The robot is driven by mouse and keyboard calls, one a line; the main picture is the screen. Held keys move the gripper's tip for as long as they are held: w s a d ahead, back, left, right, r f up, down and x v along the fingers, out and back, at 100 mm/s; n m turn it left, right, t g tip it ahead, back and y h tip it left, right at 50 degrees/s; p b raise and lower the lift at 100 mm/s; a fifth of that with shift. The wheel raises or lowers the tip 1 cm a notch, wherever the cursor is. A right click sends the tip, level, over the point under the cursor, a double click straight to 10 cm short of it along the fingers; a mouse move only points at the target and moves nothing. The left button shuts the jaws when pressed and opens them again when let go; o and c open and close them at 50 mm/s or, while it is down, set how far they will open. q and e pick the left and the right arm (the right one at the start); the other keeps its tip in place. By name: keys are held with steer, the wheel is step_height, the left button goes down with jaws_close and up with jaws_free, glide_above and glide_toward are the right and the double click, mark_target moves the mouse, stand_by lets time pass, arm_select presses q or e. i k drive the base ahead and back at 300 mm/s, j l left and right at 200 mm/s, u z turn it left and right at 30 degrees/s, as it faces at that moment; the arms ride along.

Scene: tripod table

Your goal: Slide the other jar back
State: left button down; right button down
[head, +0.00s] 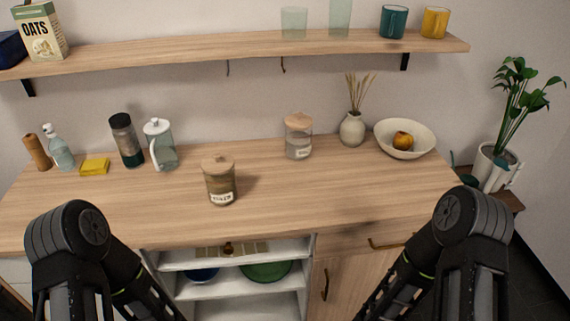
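One jar (221,184) with a wooden lid, brownish contents and a pale label stands upright on the wooden counter (340,190), left of centre and towards the front. Another jar (298,138) with a wooden lid, clear walls and a pale label stands upright further back, near the wall. The two jars are well apart. My two arms show at the lower left and lower right, bent downward. Both grippers are out of the picture, and no part of my arms touches a jar.
Behind the front jar, the counter is clear towards the wall. A glass press (160,145) and dark bottle (125,140) stand back left. A vase (352,130) and fruit bowl (420,149) stand right of the back jar. A shelf (200,50) hangs above.

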mark_target(298, 144)
steer(key=k+l+u, duration=0.1)
steer(key=u, duration=0.35)
steer(key=k+l+u, duration=0.1)
steer(key=l+u, duration=0.15)
steer(key=u, duration=0.2)
steer(key=k+l+u, duration=0.15)
steer(key=u, duration=0.35)
